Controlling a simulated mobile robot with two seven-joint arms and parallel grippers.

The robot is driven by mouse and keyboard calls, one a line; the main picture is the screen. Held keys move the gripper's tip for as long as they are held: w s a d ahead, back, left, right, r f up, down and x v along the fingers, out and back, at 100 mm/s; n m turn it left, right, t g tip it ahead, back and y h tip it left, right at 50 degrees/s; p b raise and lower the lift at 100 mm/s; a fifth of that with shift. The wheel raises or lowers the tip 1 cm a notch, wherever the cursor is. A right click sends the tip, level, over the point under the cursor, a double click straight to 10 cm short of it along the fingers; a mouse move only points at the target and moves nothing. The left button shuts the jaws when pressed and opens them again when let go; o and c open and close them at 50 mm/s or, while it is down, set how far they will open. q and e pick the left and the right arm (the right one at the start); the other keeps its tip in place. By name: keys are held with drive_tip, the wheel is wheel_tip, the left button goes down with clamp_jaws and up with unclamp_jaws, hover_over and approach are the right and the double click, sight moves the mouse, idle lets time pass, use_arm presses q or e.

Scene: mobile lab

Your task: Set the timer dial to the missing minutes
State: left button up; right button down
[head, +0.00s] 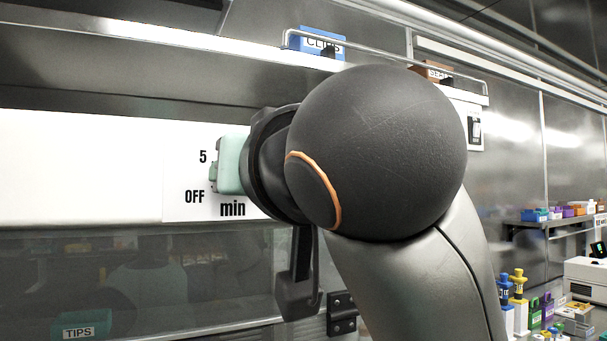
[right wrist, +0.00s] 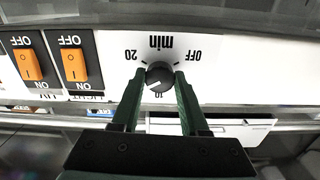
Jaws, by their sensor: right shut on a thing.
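The timer dial (right wrist: 160,75) is a dark round knob on a white panel (right wrist: 205,75), seen upside down in the right wrist view. Its printed marks read OFF, 10, 20 and min; other marks are covered by the fingers. A pale line on the knob seems to point to the lower left in that view, just past 10. My right gripper (right wrist: 159,78) is shut on the knob, one green finger on each side. In the head view my right gripper (head: 230,167) is at the panel, and my arm hides the knob; 5, OFF and min show. My left gripper is not in view.
Two orange rocker switches (right wrist: 27,65) (right wrist: 75,65) sit beside the dial panel. A blue CLIPS box (head: 318,42) stands on a railed shelf above. A TIPS box (head: 78,331) shows below left. A side bench with coloured items (head: 540,214) lies far right.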

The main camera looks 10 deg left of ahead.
idle(0.4)
drive_tip(key=shift+c, duration=2.1)
unclamp_jaws()
use_arm(q)
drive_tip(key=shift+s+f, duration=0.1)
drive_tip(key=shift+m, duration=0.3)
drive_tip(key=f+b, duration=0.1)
drive_tip(key=b, duration=0.1)
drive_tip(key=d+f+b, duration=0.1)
drive_tip(key=b, duration=0.1)
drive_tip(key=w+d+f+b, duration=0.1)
drive_tip(key=b, duration=0.1)
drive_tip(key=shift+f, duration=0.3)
use_arm(e)
drive_tip(key=v, duration=1.2)
drive_tip(key=shift+s+d, duration=0.15)
drive_tip(key=shift+s, duration=0.05)
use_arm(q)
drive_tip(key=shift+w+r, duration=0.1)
